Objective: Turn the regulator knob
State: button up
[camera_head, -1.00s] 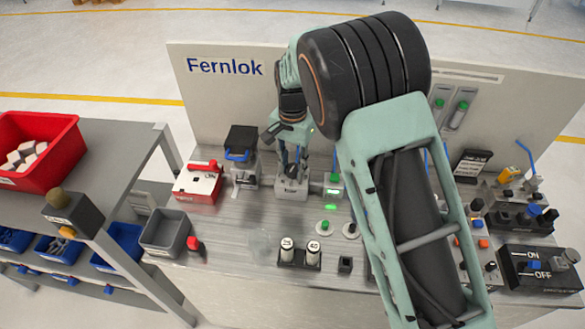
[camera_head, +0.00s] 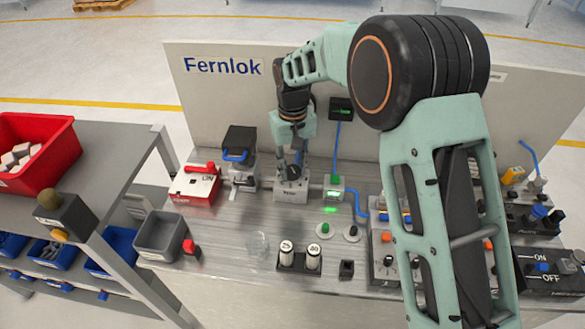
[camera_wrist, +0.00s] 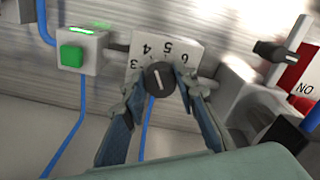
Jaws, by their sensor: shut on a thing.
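The regulator is a grey block (camera_head: 291,190) on the bench below the Fernlok panel. In the wrist view its white dial plate (camera_wrist: 148,50) carries printed numbers; 3, 4, 5 and 6 can be read. The dark round regulator knob (camera_wrist: 160,79), with a pale pointer line, stands in front of the plate. My gripper (camera_wrist: 159,84) is shut on the knob, one finger on each side. The line on the knob is slightly tilted. In the head view my gripper (camera_head: 291,166) reaches down onto the regulator from above, and its fingers hide the knob.
A box with a green button (camera_wrist: 71,56) adjoins the regulator, with blue hoses. On its other side stand a black clamp device (camera_head: 240,150) and a red-and-white box (camera_head: 197,184). Two white-topped cylinders (camera_head: 300,254) stand in front. My arm covers the bench's right part.

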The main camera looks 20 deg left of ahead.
aim_at(293, 169)
jog(key=shift+n, duration=0.6)
jog(key=o, duration=1.1)
jog(key=shift+o, duration=0.2)
jog(key=shift+r, duration=0.1)
notch_tip(293, 169, up, 12)
jog(key=shift+w, duration=0.1)
